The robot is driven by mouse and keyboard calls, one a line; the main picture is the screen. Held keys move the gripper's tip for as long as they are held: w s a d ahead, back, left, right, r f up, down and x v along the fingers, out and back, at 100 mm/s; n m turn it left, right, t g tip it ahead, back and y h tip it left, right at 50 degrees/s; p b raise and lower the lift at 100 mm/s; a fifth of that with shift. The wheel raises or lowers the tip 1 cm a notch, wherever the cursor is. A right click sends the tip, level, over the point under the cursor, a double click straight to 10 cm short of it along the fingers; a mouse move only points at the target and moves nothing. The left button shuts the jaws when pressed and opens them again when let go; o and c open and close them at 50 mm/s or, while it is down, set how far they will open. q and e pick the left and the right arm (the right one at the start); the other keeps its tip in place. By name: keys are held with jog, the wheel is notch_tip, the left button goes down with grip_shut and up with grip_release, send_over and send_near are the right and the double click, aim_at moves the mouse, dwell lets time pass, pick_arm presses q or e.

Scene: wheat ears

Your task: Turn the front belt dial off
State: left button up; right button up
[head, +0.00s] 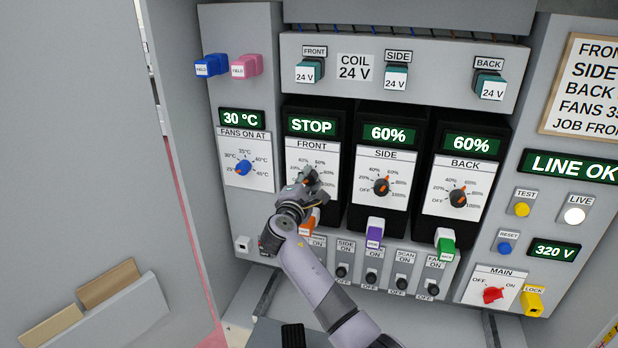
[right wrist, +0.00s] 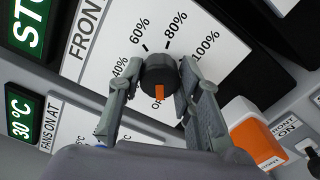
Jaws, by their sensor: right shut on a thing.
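The front belt dial (right wrist: 156,70) is a round black knob with an orange pointer on a white plate in the right wrist view. Its pointer faces the OFF label, which is partly hidden. My right gripper (right wrist: 157,78) has one finger on each side of the knob and is shut on it. In the head view my right gripper (head: 309,184) covers most of this dial. The front display (head: 312,126) above it reads STOP. My left gripper is not in view.
The side dial (head: 381,187) and back dial (head: 458,198) stand to the right, their displays at 60%. The fans dial (head: 243,168) is to the left. An orange plug (right wrist: 257,138) sits close to my right gripper, above a row of small switches.

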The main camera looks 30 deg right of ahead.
jog(key=shift+f, duration=0.15)
dwell(0.3)
jog(key=o, duration=1.1)
jog(key=shift+a, duration=0.1)
jog(key=shift+o, duration=0.2)
jog(key=v, duration=1.2)
